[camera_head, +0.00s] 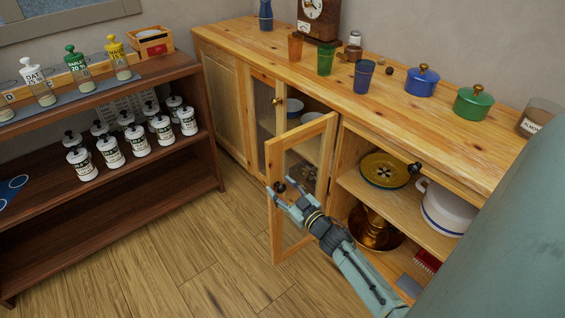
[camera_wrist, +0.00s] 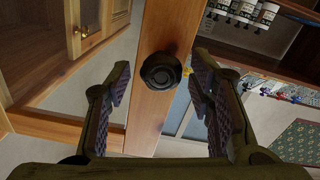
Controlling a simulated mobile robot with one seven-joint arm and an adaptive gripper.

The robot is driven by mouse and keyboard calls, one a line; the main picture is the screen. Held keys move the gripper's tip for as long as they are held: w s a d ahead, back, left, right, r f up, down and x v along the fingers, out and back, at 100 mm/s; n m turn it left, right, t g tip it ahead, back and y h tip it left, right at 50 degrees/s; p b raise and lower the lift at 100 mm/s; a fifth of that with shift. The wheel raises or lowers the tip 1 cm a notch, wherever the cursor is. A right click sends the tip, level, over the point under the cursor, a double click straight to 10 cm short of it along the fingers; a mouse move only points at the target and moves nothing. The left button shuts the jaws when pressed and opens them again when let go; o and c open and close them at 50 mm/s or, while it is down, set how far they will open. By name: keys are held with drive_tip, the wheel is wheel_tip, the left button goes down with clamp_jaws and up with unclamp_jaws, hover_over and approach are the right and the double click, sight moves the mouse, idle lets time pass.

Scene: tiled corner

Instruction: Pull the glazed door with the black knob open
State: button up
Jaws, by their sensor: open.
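The glazed door (camera_head: 318,132) of the wooden cabinet stands ajar, swung out from the cabinet front, with glass in a light wood frame. Its black knob (camera_head: 280,187) sits on the frame's outer edge; in the wrist view the black knob (camera_wrist: 161,70) is close ahead, near the middle. My gripper (camera_head: 285,194) is at this knob. In the wrist view its open fingers (camera_wrist: 160,92) stand on either side of the knob, with gaps showing, so they do not grip it. Whether the fingertips reach past the knob I cannot tell.
Another glazed door with a brass knob (camera_head: 277,100) is left of the open one. The cabinet's right bay holds a yellow plate (camera_head: 384,170), a white pot (camera_head: 443,207) and a brass object (camera_head: 375,232). A dark shelf (camera_head: 150,180) with jars stands left. Floor (camera_head: 190,255) before the door is clear.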

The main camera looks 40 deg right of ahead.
sight(276, 161)
wheel_tip(276, 161, up, 9)
drive_tip(key=shift+r, duration=0.15)
idle(0.7)
